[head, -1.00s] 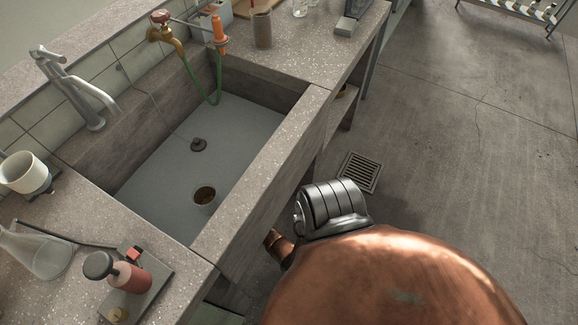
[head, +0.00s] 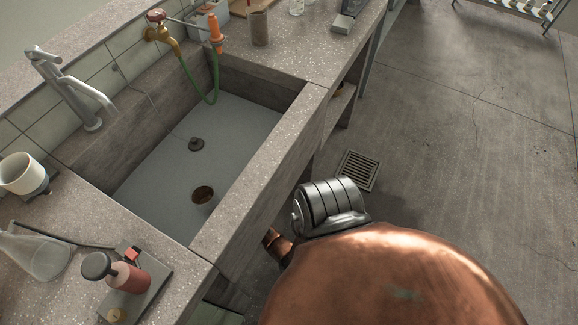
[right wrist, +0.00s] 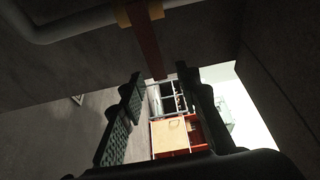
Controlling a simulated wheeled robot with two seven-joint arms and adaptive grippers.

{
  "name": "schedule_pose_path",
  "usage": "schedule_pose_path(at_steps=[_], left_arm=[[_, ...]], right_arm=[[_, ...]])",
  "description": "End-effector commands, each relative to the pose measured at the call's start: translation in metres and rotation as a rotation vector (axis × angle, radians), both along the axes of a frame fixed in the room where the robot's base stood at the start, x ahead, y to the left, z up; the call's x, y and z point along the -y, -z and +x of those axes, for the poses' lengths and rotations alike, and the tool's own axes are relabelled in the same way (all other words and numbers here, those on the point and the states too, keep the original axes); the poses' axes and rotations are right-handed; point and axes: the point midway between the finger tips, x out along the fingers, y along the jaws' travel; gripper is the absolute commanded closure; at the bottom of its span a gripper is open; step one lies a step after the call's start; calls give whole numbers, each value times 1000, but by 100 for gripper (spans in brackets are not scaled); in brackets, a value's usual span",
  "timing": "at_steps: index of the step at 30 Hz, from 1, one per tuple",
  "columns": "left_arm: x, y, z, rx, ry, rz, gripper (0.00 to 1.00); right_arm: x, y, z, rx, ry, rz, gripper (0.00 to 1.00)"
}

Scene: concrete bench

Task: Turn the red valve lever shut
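In the right wrist view, a dull red lever (right wrist: 149,42) hangs from a yellow fitting (right wrist: 138,13) on a grey pipe (right wrist: 70,27). It is in deep shade. My right gripper (right wrist: 160,77) is open, with its two dark fingers spread. The lever's lower end shows between the fingertips in the picture; I cannot tell how far apart in depth they are, and no contact shows. The lever is hidden in the head view. My right gripper does not show there, and my left gripper is in neither view.
The sink (head: 245,125) is set in the speckled bench, whose front edge (head: 262,165) stands above the shaded space. A red-handled brass tap (head: 163,32) with a green hose is at the back. A floor grate (head: 357,170) lies in front; the floor (head: 460,150) beyond is clear.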

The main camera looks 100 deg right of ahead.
Motion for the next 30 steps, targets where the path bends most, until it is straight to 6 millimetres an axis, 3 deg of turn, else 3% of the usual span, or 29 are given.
schedule_pose_path(at_steps=[5,18,30], left_arm=[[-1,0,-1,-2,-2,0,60],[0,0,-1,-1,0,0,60],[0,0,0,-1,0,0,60]], right_arm=[[-5,0,9,2,-1,1,70],[-37,1,62,0,-1,1,70],[-39,1,65,0,-1,0,70]])
